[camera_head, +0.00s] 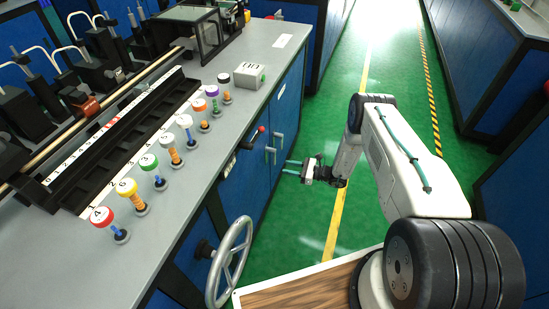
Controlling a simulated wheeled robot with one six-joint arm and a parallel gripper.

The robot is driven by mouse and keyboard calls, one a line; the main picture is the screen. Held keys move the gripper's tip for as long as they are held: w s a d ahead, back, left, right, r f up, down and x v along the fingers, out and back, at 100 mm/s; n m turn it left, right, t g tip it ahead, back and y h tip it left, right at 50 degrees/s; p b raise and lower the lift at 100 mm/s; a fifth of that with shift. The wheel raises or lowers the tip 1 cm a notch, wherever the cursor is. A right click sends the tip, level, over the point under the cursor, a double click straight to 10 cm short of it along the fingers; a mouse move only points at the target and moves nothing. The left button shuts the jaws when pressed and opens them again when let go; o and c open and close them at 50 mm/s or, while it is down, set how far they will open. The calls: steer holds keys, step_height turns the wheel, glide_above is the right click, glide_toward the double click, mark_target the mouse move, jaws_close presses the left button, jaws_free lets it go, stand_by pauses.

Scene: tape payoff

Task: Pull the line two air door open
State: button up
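The blue cabinet doors (258,176) are under the grey bench, facing the aisle. They look shut. Two grey handles show on them, a nearer one (270,156) and a farther one (280,142). No label is readable, so I cannot tell which door is the line two air door. My gripper (287,168) is in front of the doors, to the right of the nearer handle. Its two teal-tipped fingers point left at the door front and stand apart with a gap between them. Nothing shows between them, and the fingertips look clear of the handle.
A red-knobbed lever (261,129) and a grey handwheel (229,262) stick out from the bench front. Several numbered coloured knobs (149,162) and a small grey box (249,76) stand on the bench top. The green aisle floor (310,125) is clear.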

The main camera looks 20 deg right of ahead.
mark_target(274, 164)
steer(key=shift+m+t, duration=0.4)
steer(key=shift+t, duration=0.2)
steer(key=w+a, duration=0.1)
steer(key=w, duration=0.1)
steer(key=w+a, duration=0.2)
steer(key=w+a+r, duration=0.1)
steer(key=w+a, duration=0.1)
steer(key=shift+w, duration=0.4)
jaws_close()
